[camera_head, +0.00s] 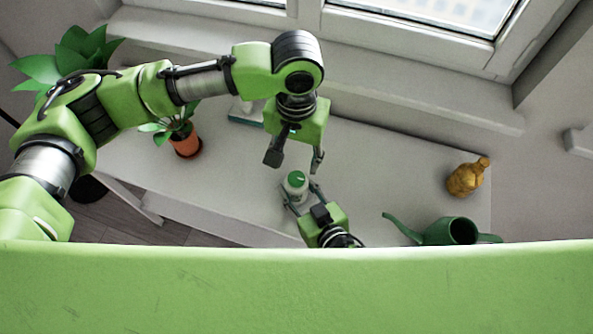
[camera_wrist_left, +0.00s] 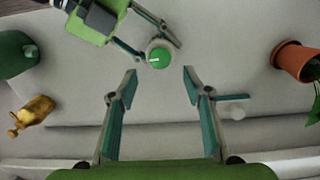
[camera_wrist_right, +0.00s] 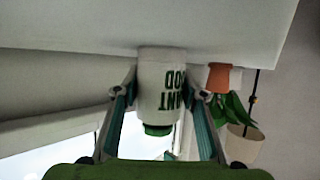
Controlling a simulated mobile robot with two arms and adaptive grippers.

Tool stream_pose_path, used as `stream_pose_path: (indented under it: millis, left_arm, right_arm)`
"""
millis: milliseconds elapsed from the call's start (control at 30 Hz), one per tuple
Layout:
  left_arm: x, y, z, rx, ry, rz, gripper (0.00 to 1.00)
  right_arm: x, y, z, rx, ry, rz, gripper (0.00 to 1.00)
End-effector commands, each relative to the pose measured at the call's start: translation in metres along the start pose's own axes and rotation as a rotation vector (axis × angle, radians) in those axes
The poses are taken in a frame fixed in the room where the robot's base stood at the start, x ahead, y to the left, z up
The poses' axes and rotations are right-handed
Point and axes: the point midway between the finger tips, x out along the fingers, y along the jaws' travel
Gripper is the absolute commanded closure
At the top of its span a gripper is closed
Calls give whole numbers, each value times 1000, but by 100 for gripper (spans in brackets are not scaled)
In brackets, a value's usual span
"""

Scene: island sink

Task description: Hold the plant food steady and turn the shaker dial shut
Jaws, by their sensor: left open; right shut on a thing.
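The plant food (camera_head: 297,186) is a white shaker with a green dial (camera_head: 295,178) on top, standing upright on the white table. My right gripper (camera_head: 300,195) is shut on its sides; the right wrist view shows the fingers on both sides of the lettered white body (camera_wrist_right: 160,85). My left gripper (camera_head: 294,162) is open and empty, above and behind the shaker in the head view. In the left wrist view the green dial (camera_wrist_left: 159,58) with a pale mark lies beyond the open fingertips (camera_wrist_left: 160,70), apart from them.
A small potted plant (camera_head: 185,142) stands to the left, near a pale object with a teal base (camera_head: 246,112). The windowsill runs behind. The table around the shaker is clear.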

Motion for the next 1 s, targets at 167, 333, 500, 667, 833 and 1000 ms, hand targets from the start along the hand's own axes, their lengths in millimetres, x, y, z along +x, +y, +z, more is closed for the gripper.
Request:
stream_pose_path:
  millis: [167,333,500,667,833,1000]
  left_arm:
    - [36,-1,0,-3,-2,-2,55]
    - [58,0,0,-2,0,-1,55]
    - [67,0,0,-1,1,0,55]
    - [68,0,0,-1,1,0,55]
    - [68,0,0,-1,1,0,73]
    - [68,0,0,-1,1,0,94]
  right_arm:
    - [0,0,0,0,0,0,86]
    - [0,0,0,0,0,0,86]
    - [0,0,0,0,0,0,86]
    - [0,0,0,0,0,0,86]
    - [0,0,0,0,0,0,86]
    - [0,0,0,0,0,0,86]
